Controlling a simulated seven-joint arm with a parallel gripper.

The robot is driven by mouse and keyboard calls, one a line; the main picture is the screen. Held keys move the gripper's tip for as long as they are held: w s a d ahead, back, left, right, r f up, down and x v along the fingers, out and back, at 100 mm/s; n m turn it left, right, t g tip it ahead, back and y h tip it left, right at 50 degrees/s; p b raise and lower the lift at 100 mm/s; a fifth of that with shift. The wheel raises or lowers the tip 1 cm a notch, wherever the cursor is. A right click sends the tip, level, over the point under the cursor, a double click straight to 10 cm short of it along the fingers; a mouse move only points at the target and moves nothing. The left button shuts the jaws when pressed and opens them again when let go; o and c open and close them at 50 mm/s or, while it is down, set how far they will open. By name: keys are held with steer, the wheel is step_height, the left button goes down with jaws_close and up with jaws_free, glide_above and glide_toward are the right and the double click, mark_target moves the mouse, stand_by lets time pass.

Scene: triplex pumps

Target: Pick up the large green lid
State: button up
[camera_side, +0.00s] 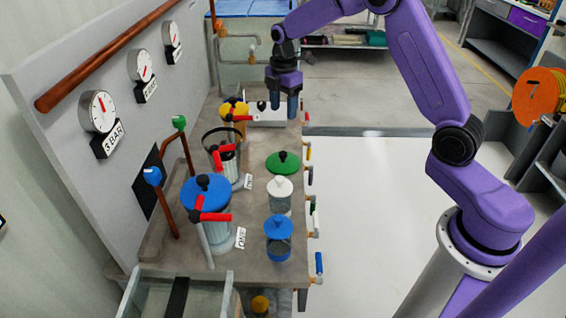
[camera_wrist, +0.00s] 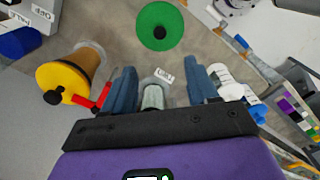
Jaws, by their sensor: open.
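The large green lid (camera_side: 283,163) is a flat green disc with a black knob on top. It lies on the bench in the side view, behind the white-lidded jar. In the wrist view the green lid (camera_wrist: 160,26) is at the top middle, beyond my fingertips. My gripper (camera_side: 284,106) hangs above the far part of the bench, higher than the lid and apart from it. In the wrist view my gripper (camera_wrist: 163,78) shows its two blue fingers spread, open and empty. A clear cylinder (camera_wrist: 153,97) shows below, between the fingers.
A white-lidded jar (camera_side: 280,190) and a small blue-lidded jar (camera_side: 278,228) stand near the lid. Pipes and a gauge panel (camera_side: 130,90) border the bench's left.

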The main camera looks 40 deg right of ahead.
mark_target(283, 153)
step_height(283, 153, down, 17)
steer(key=shift+a+f, duration=0.1)
jaws_close()
stand_by(0.7)
